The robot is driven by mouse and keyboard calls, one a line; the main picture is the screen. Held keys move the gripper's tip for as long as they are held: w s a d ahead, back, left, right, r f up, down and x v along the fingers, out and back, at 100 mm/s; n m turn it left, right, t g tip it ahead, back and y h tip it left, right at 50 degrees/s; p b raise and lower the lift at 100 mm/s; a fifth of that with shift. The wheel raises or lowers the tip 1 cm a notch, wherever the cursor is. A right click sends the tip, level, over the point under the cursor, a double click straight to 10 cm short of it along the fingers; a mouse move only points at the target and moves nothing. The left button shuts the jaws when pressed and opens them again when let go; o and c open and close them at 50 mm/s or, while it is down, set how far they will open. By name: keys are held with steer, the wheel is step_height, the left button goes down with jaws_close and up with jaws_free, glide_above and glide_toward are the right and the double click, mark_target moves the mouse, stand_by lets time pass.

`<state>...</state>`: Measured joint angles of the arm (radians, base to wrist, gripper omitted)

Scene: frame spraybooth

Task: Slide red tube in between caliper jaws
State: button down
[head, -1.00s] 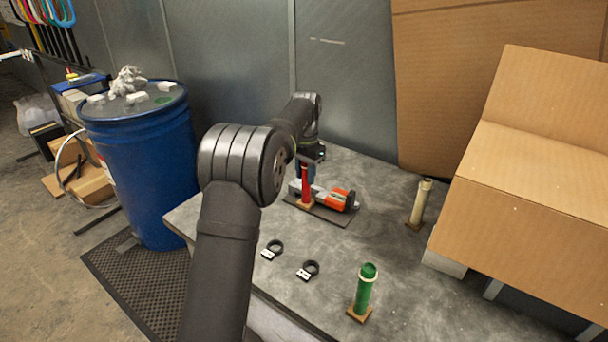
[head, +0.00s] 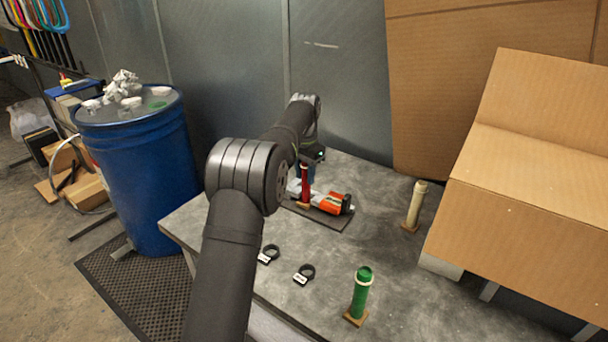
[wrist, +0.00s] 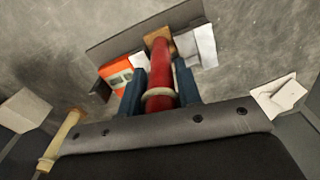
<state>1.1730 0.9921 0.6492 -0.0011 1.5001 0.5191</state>
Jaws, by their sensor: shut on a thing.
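The red tube (head: 305,187) stands roughly upright on a small square wooden base, with a pale ring around it. My gripper (wrist: 160,92) is shut on it, with a blue finger on each side in the wrist view. The orange and grey caliper (head: 335,203) lies on a dark board (head: 325,219). In the wrist view, the orange caliper body (wrist: 115,72) is left of the tube and pale grey jaw parts (wrist: 203,46) show to its right. The tube's base (wrist: 157,38) is over the board. Tube and fingers hide part of the jaws, so I cannot tell whether they touch the tube.
A green tube (head: 361,294) stands at the front and a cream tube (head: 416,205) at the right. Two black rings with white tags (head: 268,254) (head: 304,274) lie in front of the board. A cardboard box (head: 520,225) bounds the right side.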

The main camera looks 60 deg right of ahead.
steer(key=shift+d, duration=0.5)
steer(key=c, duration=0.9)
jaws_free()
steer(key=shift+c, duration=0.2)
step_height(320, 180, up, 12)
step_height(320, 180, down, 12)
stand_by(0.4)
